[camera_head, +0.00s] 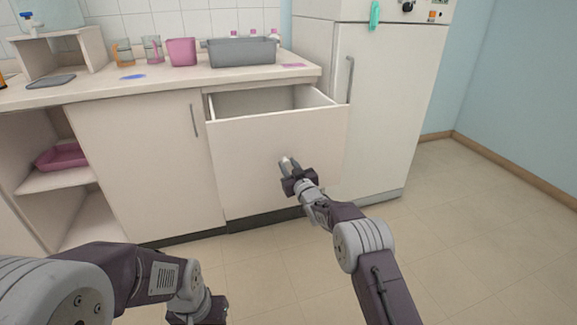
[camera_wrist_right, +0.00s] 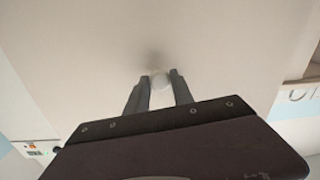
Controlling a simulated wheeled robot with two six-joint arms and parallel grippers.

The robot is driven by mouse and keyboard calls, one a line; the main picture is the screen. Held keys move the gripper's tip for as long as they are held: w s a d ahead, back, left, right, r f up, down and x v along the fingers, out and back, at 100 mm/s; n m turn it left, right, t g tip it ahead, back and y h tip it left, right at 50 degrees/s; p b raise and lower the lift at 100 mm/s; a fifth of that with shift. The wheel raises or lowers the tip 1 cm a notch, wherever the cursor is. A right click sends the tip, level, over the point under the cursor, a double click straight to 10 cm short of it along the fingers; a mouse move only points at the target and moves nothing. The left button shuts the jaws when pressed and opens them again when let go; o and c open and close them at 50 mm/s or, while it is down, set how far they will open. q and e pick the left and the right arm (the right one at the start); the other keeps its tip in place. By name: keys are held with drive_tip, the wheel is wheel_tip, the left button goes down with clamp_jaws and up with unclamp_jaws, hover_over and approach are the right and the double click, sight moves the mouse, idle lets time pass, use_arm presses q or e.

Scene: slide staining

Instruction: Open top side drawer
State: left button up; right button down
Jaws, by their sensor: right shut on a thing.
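The large white drawer (camera_head: 245,150) under the counter is pulled out, and its hollow inside shows above the front panel in the head view. My right gripper (camera_head: 286,165) is at the drawer front, right of its middle.
A white fridge (camera_head: 385,110) stands right of the drawer. A closed cabinet door (camera_head: 145,165) and an open shelf with a pink tray (camera_head: 62,157) are to the left. The counter (camera_head: 180,78) holds a grey bin (camera_head: 242,53) and a pink container (camera_head: 181,52). The floor (camera_head: 470,230) at right is clear.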

use_arm(q)
drive_tip(key=shift+s+d, duration=0.1)
drive_tip(key=shift+s, duration=0.3)
use_arm(e)
drive_tip(key=shift+s+d, duration=0.15)
drive_tip(key=shift+s, duration=0.25)
drive_tip(key=c, duration=1.1)
unclamp_jaws()
use_arm(q)
drive_tip(key=shift+r, duration=0.1)
use_arm(e)
drive_tip(key=shift+s, duration=0.1)
drive_tip(key=shift+s+d+r+p, duration=0.1)
drive_tip(key=shift+s+d+p, duration=0.05)
drive_tip(key=shift+s+p, duration=0.2)
use_arm(q)
wheel_tip(320, 180, down, 2)
drive_tip(key=b, duration=0.2)
drive_tip(key=shift+b, duration=0.35)
use_arm(e)
drive_tip(key=v, duration=0.8)
